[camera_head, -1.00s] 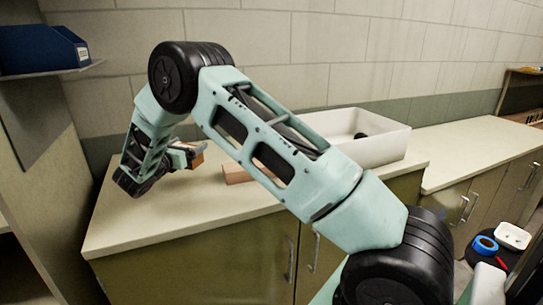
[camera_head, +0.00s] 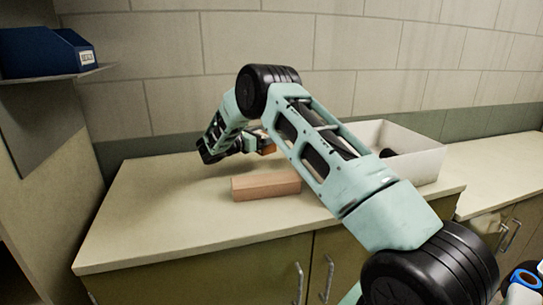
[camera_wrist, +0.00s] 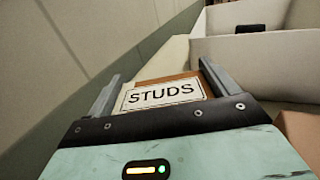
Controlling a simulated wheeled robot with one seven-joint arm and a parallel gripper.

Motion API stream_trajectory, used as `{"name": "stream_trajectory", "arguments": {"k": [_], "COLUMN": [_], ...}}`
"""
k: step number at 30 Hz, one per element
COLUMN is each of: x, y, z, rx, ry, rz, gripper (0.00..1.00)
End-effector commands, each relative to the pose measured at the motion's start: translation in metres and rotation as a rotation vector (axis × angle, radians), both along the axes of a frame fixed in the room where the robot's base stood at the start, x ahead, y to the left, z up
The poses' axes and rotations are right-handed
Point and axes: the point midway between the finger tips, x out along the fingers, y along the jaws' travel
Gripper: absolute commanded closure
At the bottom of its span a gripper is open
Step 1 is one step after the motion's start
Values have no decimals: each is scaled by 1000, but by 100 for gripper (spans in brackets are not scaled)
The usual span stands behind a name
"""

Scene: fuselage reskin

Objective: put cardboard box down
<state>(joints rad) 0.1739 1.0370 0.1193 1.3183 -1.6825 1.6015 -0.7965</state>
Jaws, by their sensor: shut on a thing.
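My gripper (camera_wrist: 160,95) is shut on a small brown cardboard box (camera_wrist: 165,78), whose white label reads STUDS. In the head view the box (camera_head: 268,149) shows as a small orange-brown patch at the end of my gripper (camera_head: 262,143). My gripper is over the back part of the pale countertop (camera_head: 150,220), behind a longer brown block (camera_head: 262,186) and left of a white open bin (camera_head: 415,166). I cannot tell whether the held box touches the countertop. My wrist hides part of the box.
The bin holds a dark item (camera_head: 387,153); its walls fill the upper right of the wrist view. The wall stands close behind my gripper. A blue bin (camera_head: 35,50) sits on a shelf at the upper left. The left countertop is clear.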

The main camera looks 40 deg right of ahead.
Motion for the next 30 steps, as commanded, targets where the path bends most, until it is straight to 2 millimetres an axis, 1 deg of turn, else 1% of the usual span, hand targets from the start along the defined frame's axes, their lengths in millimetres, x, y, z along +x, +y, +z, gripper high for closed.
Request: {"name": "stream_trajectory", "arguments": {"k": [3,8,12,15,18,25,28,29,30], "x": [0,0,0,0,0,0,0,0,0], "y": [-1,0,0,0,0,0,1,1,0], "z": [-13,-27,-47,-58,-62,-63,-66,-67,-66], "rx": [-2,-2,-1,-2,-4,-4,-3,-1,-1], "ry": [0,-2,0,-2,-3,-4,-4,-2,-2], "rz": [-1,0,0,0,0,1,1,1,1], "gripper": [51,51,51,51,51,51,51,8,0]}}
